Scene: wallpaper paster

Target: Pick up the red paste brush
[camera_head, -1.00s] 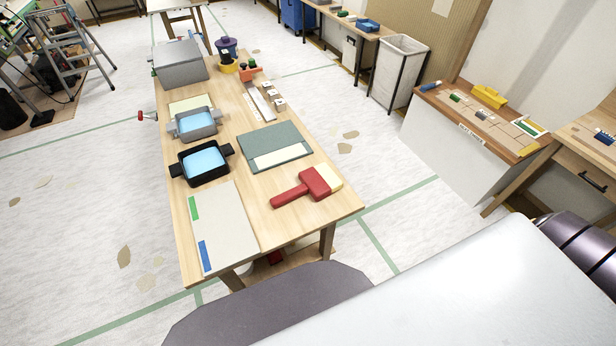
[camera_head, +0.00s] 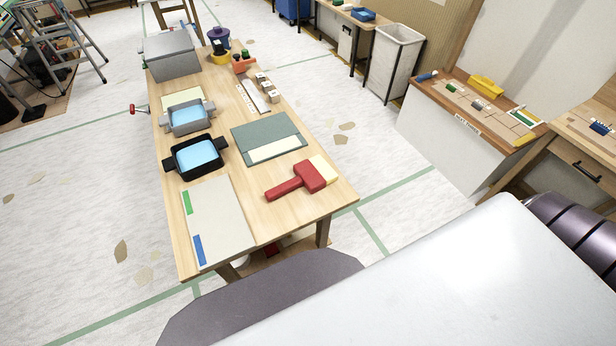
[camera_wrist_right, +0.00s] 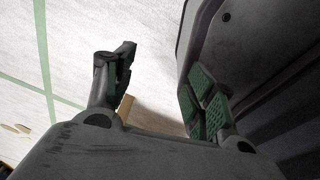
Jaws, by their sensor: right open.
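The red paste brush (camera_head: 298,180) lies flat on the wooden table (camera_head: 273,218) near its front right corner. Its handle points left and its cream bristles point up and to the right. No gripper shows in the head view. In the right wrist view my right gripper (camera_wrist_right: 160,95) is open, its green-padded fingers apart with nothing between them. The brush does not show clearly in that view. My left gripper is out of view.
On the table are a black tray (camera_head: 196,158) with blue liquid, a grey tray (camera_head: 187,117), a green-grey board (camera_head: 268,137), a pale sheet (camera_head: 218,222) and a grey box (camera_head: 171,58). A white bin (camera_head: 394,60) stands right on the floor.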

